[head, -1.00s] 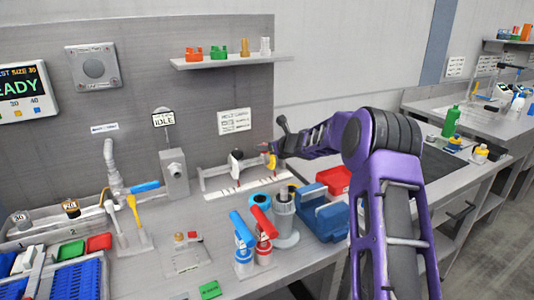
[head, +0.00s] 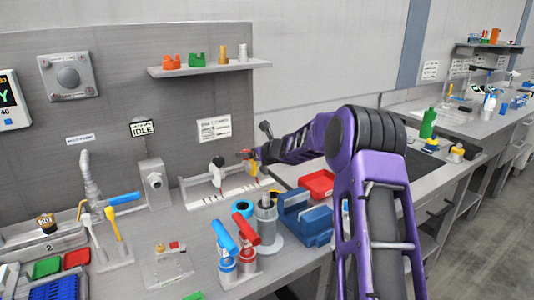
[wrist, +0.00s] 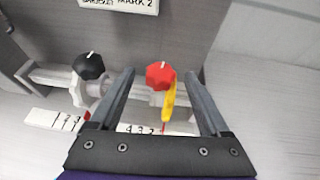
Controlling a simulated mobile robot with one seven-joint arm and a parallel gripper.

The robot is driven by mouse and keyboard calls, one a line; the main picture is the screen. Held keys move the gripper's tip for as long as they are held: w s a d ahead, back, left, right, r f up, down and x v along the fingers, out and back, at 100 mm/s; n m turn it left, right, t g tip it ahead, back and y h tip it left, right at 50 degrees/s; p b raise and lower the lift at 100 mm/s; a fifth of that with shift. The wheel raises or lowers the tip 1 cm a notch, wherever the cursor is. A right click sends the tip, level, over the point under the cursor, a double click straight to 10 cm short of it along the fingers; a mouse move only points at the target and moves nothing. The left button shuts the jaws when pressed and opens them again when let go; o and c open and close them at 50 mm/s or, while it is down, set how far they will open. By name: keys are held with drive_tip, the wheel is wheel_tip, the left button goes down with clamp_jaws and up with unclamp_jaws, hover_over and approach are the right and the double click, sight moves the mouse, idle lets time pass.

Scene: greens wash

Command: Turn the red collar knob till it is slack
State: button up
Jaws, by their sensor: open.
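The red collar knob (wrist: 160,76) is faceted with a pale mark on top. In the wrist view it shows between the two fingers of my gripper (wrist: 159,73), with a gap on each side. My gripper is open and empty. I cannot tell how far the fingertips reach down beside the knob. A yellow piece (wrist: 169,100) hangs just below the knob, over a white number scale (wrist: 139,128). In the head view my gripper (head: 250,156) is at the rail fixture (head: 190,191) and partly hides the red knob.
A black knob (wrist: 88,66) stands on the same rail, left of my gripper.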

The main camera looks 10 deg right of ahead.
drive_tip(key=v, duration=1.5)
drive_tip(key=shift+s+d+r+b, duration=0.15)
drive_tip(key=shift+s+r+b, duration=0.15)
drive_tip(key=shift+b, duration=0.15)
drive_tip(key=shift+w, duration=0.1)
drive_tip(key=w+a+r+m+t+h+b, duration=0.1)
drive_tip(key=w+r+m+t+h, duration=0.1)
drive_tip(key=m, duration=0.8)
drive_tip(key=w+a+r+m+t+h+b, duration=0.1)
drive_tip(key=w+r+m+t+h, duration=0.15)
drive_tip(key=m, duration=0.85)
drive_tip(key=a+f+m+g+h+b, duration=0.1)
drive_tip(key=a+f+m+g, duration=0.15)
drive_tip(key=m, duration=0.75)
drive_tip(key=a+f+m+g, duration=0.1)
drive_tip(key=a+f+m, duration=0.25)
drive_tip(key=m, duration=0.65)
drive_tip(key=x, duration=0.7)
drive_tip(key=d+x, duration=0.1)
drive_tip(key=x, duration=0.3)
drive_tip(key=shift+f, duration=0.45)
